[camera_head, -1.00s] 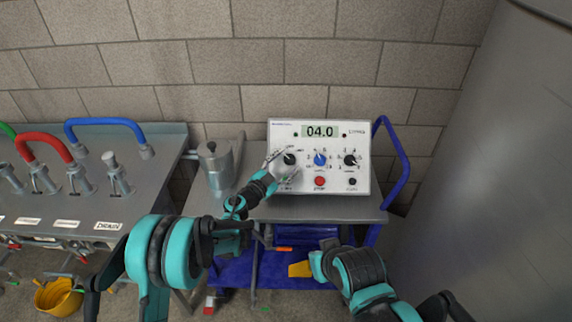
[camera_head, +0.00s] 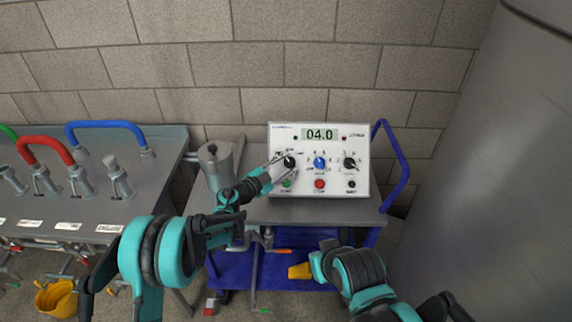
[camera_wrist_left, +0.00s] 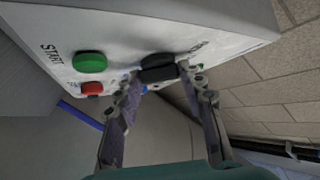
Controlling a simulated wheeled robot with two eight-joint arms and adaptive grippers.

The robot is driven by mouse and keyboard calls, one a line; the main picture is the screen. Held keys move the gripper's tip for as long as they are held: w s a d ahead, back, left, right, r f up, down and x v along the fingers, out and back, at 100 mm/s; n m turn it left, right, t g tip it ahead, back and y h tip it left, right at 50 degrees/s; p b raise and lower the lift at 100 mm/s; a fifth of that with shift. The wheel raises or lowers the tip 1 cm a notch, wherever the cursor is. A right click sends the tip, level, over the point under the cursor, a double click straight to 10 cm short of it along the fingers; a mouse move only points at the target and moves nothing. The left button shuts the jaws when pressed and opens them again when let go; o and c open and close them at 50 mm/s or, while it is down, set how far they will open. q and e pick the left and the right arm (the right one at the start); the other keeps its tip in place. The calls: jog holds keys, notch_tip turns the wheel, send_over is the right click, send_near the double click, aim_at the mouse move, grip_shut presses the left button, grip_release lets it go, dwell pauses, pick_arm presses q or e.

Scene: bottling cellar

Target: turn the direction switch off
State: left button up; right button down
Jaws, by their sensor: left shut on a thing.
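A white control box (camera_head: 280,134) with a display reading 04.0 stands on the cart top by the wall. Its left black rotary knob (camera_head: 290,162) shows between my left fingers in the wrist view (camera_wrist_left: 158,68); its label is not readable, so I cannot confirm it is the direction switch. My left gripper (camera_head: 277,164) is shut on this knob, one finger on each side; its fingertips show in the wrist view (camera_wrist_left: 165,80). My right arm shows at the lower right of the head view, but its gripper is not visible.
A blue knob (camera_head: 320,162) and another black knob (camera_head: 350,163) sit to the right. Green (camera_head: 286,184), red (camera_head: 320,184) and black (camera_head: 352,184) buttons lie below. A metal pitcher (camera_head: 215,165) stands left of the box. A large grey tank (camera_head: 490,190) fills the right side.

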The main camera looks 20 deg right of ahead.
pick_arm(q)
jog(key=m+g+p, duration=0.1)
jog(key=m+g, duration=0.1)
jog(key=m+g+p, duration=0.1)
jog(key=m, duration=0.1)
jog(key=shift+w+r+g, duration=0.2)
jog(key=shift+r+g, duration=0.15)
jog(key=shift+g, duration=0.05)
jog(key=shift+w+m+g+y+p, duration=0.1)
jog(key=shift+m+g+y+p, duration=0.6)
jog(key=shift+m+g+p, duration=0.6)
jog(key=shift+m+b, duration=0.3)
jog(key=shift+b, duration=0.05)
jog(key=o, duration=1.2)
jog(key=shift+c, duration=0.2)
jog(key=shift+a, duration=0.1)
jog(key=v, duration=1.1)
jog(key=shift+s+a+r, duration=0.15)
jog(key=shift+s+a, duration=0.1)
jog(key=shift+a, duration=0.05)
